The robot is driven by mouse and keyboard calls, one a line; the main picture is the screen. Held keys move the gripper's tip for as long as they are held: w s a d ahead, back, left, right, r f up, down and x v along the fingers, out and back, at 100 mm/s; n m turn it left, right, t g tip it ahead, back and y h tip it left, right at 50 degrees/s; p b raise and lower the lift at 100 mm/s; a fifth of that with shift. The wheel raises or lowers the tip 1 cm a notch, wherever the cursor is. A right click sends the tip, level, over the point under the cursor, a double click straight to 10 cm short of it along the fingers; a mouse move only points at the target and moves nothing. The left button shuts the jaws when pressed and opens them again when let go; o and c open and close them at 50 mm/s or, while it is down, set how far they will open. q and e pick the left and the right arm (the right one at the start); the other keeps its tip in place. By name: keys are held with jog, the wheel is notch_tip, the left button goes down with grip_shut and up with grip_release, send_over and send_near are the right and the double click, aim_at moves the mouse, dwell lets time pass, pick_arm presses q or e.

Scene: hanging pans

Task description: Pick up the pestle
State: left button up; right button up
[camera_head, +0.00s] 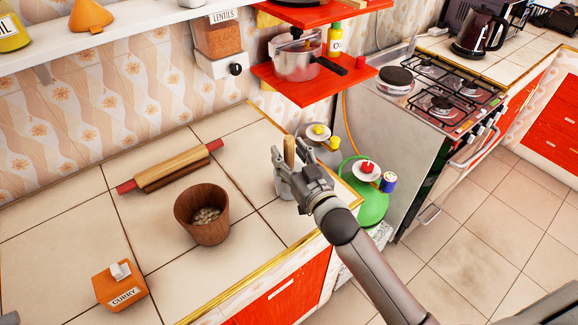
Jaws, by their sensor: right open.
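The pestle (289,150) looks like a light wooden rod standing upright near the right end of the tiled counter. Its top shows among the fingers of my right gripper (290,163); its lower part is hidden by the gripper. My right gripper is open, with its fingers around or just in front of the rod; I cannot tell whether they touch it. My right arm reaches in from the lower right.
A wooden bowl (202,222) with small pieces inside, a rolling pin (172,165) and an orange curry box (121,288) are on the counter. A red shelf (318,88) with a pot (297,60) hangs above. A green gas bottle (366,205) stands beyond the counter's right edge.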

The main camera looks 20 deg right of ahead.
jog(key=shift+w+a, duration=0.1)
jog(key=shift+w, duration=0.15)
jog(key=shift+c, duration=0.2)
